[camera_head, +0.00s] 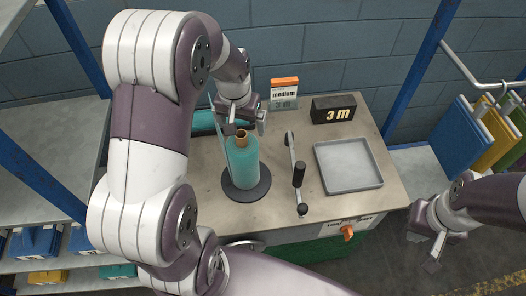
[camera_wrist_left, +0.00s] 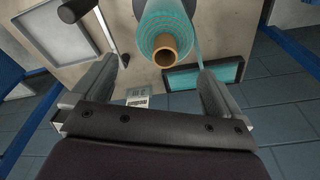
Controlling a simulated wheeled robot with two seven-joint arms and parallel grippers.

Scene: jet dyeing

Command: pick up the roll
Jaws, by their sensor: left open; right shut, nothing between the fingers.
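The roll (camera_head: 242,163) is teal with a brown core tube and stands upright on a dark round base on the table. In the left wrist view the roll (camera_wrist_left: 168,30) is seen from above, its core end facing the camera, ahead of the fingers. My left gripper (camera_head: 246,122) is open, just above and behind the top of the roll. In the left wrist view my left gripper (camera_wrist_left: 158,88) has its fingers apart, with nothing held between them. My right gripper (camera_head: 437,240) is shut and empty, off the table's right side.
A crank handle (camera_head: 297,175) and a grey tray (camera_head: 348,166) lie right of the roll. Coloured boards (camera_head: 466,135) hang at the right.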

